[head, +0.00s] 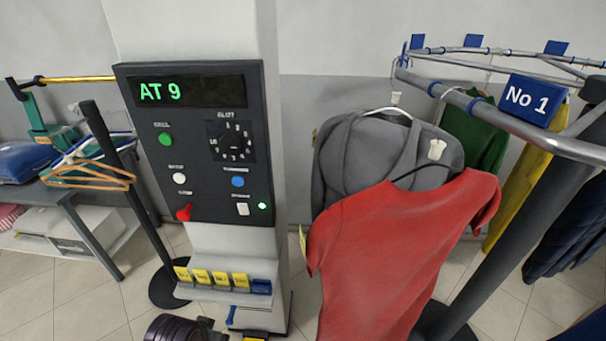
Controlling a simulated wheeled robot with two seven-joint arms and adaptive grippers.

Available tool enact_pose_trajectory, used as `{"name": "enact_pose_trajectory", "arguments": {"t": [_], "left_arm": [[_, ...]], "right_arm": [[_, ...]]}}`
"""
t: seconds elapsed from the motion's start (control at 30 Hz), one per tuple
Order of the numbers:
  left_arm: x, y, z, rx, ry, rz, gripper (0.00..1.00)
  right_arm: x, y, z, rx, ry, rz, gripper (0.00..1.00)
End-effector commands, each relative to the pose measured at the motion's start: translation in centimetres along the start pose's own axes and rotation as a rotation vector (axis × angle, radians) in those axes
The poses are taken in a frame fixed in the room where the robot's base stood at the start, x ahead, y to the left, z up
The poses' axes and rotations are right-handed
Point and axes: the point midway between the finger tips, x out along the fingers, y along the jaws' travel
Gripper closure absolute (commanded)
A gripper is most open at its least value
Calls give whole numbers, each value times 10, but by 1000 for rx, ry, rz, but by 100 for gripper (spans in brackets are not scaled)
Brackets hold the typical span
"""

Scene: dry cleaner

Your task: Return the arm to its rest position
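Neither gripper can be made out in the head view. A dark, ridged rounded part (180,328) is cut off by the bottom edge, left of the pillar's foot; I cannot tell whether it belongs to my arm. The control panel (200,140) on the pillar reads "AT 9" in green.
Tags (220,278) line a ledge below the panel. A black post (125,180) and a table (65,195) stand at left.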

Motion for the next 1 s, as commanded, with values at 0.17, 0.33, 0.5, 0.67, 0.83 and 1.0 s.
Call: {"name": "enact_pose_trajectory", "arguments": {"t": [0.17,0.33,0.5,0.67,0.83,1.0], "left_arm": [[21,1,2,0,-7,2,70],[47,2,6,1,-16,3,70],[87,4,14,3,-31,6,70],[128,6,27,5,-44,8,70],[169,8,44,7,-58,11,70],[208,10,64,10,-72,13,70]], "right_arm": [[0,0,0,0,0,0,60],[0,0,0,0,0,0,60],[0,0,0,0,1,0,60],[0,0,0,0,1,0,60],[0,0,0,0,1,0,60],[0,0,0,0,1,0,60]]}}
